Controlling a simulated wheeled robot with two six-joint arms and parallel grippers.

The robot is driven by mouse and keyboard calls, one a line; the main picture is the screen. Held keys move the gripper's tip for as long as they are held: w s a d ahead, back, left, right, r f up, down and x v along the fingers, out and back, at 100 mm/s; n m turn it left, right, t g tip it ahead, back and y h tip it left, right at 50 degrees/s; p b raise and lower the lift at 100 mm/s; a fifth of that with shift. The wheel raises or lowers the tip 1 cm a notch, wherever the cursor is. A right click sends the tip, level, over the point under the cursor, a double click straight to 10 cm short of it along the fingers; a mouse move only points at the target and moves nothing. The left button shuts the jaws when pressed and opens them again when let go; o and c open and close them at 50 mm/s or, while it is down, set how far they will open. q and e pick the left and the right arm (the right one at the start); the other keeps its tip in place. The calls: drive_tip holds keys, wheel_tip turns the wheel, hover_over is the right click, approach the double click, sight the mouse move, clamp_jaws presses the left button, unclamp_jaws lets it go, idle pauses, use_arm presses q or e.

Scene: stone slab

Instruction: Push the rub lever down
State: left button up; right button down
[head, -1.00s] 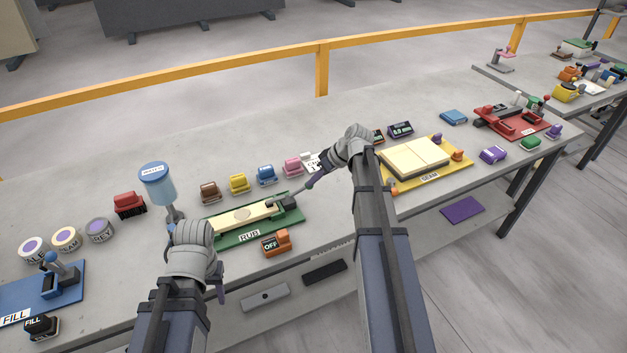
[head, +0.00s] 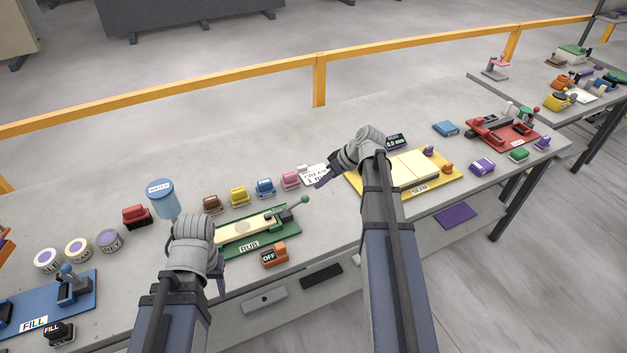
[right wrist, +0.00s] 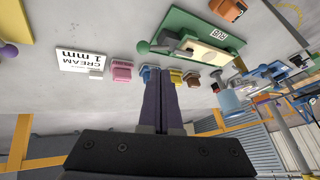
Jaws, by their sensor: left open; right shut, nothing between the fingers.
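The green RUB station (head: 228,246) stands on the stone slab with a cream strip on it. Its rub lever (head: 304,200) has a green ball knob and slants up to the right from a dark block. In the right wrist view the lever's green knob (right wrist: 142,47) sits beyond my fingers, apart from them. My right gripper (head: 321,183) is shut and empty, up and right of the knob, by the CREAM card; its fingers also show in the right wrist view (right wrist: 160,85). My left gripper (head: 221,285) is open near the slab's front edge, its fingers partly hidden by the wrist.
An orange OFF block (head: 274,256) sits in front of the RUB station. Brown, yellow, blue and pink (head: 291,179) blocks line up behind it, beside the CREAM card (head: 314,173). The yellow SEAM station (head: 440,185) is right. A blue cup (head: 162,199) stands left.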

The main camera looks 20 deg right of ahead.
use_arm(q)
wheel_tip(320, 180, up, 2)
drive_tip(key=shift+r+p, duration=0.1)
drive_tip(key=shift+p, duration=0.45)
use_arm(e)
drive_tip(key=v, duration=0.2)
drive_tip(key=shift+s+d+r, duration=0.15)
drive_tip(key=shift+d+r, duration=0.05)
drive_tip(key=shift+d, duration=0.05)
use_arm(q)
wheel_tip(320, 180, down, 4)
drive_tip(key=b, duration=0.4)
use_arm(e)
drive_tip(key=s+a+f+g+h, duration=0.2)
drive_tip(key=s+a+f+h, duration=0.1)
drive_tip(key=s+a, duration=0.6)
drive_tip(key=s+a+f+g+h, duration=0.2)
drive_tip(key=s+a, duration=0.7)
drive_tip(key=a, duration=0.9)
wheel_tip(320, 180, down, 2)
drive_tip(key=shift+s+f+m+g+h, duration=0.2)
drive_tip(key=shift+s+m+g+h, duration=0.1)
drive_tip(key=shift+h, duration=0.4)
use_arm(q)
drive_tip(key=shift+d, duration=0.15)
use_arm(e)
drive_tip(key=shift+d, duration=0.15)
